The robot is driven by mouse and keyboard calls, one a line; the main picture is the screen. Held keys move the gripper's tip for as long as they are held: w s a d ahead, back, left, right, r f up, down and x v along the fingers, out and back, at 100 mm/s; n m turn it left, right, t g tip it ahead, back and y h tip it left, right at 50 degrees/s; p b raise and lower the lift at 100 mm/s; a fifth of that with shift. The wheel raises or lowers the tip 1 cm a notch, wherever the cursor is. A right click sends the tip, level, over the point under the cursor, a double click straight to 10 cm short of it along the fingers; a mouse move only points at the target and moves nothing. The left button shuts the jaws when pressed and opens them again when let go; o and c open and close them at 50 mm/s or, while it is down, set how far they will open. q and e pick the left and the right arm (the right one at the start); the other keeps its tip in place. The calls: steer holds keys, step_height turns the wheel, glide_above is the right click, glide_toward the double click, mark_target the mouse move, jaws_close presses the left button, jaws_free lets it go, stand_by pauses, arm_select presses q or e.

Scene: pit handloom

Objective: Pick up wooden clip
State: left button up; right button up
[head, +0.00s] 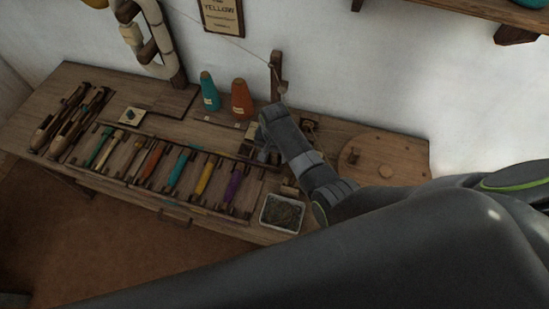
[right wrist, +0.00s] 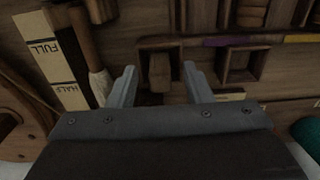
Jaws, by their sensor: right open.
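My right gripper (head: 266,154) hangs over the right part of the wooden bench in the head view, and its arm hides part of the bench. In the right wrist view the gripper (right wrist: 158,85) has its two fingers apart with nothing held between them. Beyond and between the fingers, a small brown wooden piece (right wrist: 160,72) sits in a dark-framed compartment. It looks like the wooden clip, but its shape is not clear. I cannot make out the clip in the head view. My left gripper is not in view.
A tray of coloured bobbins (head: 204,180) lies left of the gripper. A white container with dark contents (head: 283,213) stands at the front edge. Teal (head: 209,92) and orange (head: 241,98) cones stand behind. A FULL/HALF gauge strip (right wrist: 58,65) lies beside the left finger.

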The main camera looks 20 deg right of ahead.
jaws_close()
stand_by(0.3)
